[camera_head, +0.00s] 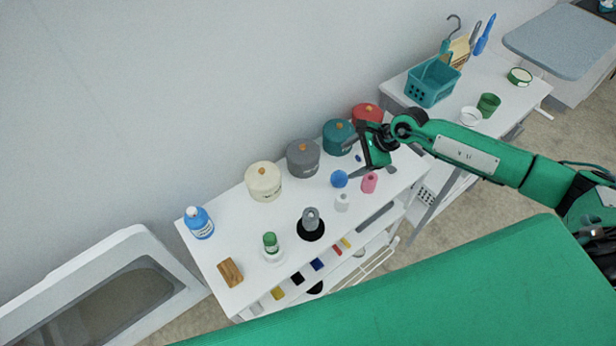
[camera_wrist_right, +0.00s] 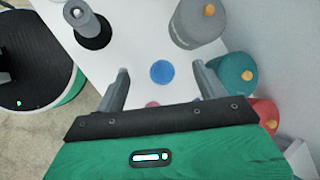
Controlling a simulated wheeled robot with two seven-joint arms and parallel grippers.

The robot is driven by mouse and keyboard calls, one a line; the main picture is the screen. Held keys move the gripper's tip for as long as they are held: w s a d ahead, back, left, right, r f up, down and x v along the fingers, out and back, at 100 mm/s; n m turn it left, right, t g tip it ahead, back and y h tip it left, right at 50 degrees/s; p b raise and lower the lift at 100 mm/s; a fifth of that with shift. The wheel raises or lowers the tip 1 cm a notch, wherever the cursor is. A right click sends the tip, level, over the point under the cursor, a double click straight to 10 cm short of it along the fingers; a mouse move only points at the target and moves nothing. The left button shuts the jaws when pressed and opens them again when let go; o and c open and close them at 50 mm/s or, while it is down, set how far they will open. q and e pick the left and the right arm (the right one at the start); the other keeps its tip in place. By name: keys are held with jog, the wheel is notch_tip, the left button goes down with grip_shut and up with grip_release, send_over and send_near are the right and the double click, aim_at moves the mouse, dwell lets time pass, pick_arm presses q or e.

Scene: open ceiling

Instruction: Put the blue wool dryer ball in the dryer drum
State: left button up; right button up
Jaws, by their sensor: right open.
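The blue wool dryer ball (camera_head: 339,179) rests on the white shelf top, in front of the grey canister. In the right wrist view the blue ball (camera_wrist_right: 162,72) appears between the fingertips, with clear gaps on both sides. My right gripper (camera_head: 353,161) is open and empty, reaching in from the right close to the ball. Its two fingers also show in the right wrist view (camera_wrist_right: 160,84). A white door-like panel with a dark window (camera_head: 100,310) stands at lower left, possibly the dryer door. No drum opening shows. My left gripper is not in view.
Cream (camera_head: 263,182), grey (camera_head: 302,160), teal (camera_head: 338,139) and red (camera_head: 367,115) canisters line the back. A grey-topped bottle (camera_head: 310,222) stands farther left.

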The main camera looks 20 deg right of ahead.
jog(key=d+h, duration=0.2)
jog(key=d, duration=0.2)
jog(key=p, duration=0.2)
send_near(344, 176)
jog(key=shift+n+g, duration=0.3)
jog(key=shift+n, duration=0.1)
jog(key=x, duration=0.3)
jog(key=w+x, duration=0.1)
jog(key=x, duration=0.1)
jog(key=shift+w+a, duration=0.1)
jog(key=shift+a, duration=0.25)
jog(key=x, duration=0.1)
jog(key=p+x, duration=0.2)
jog(key=x, duration=0.1)
jog(key=shift+s+d+f, duration=0.15)
jog(key=shift+s+f, duration=0.1)
jog(key=shift+w+f, duration=0.1)
jog(key=shift+f, duration=0.3)
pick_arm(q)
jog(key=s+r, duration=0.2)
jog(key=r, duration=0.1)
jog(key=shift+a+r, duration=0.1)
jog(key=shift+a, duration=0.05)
pick_arm(e)
jog(key=c, duration=1.1)
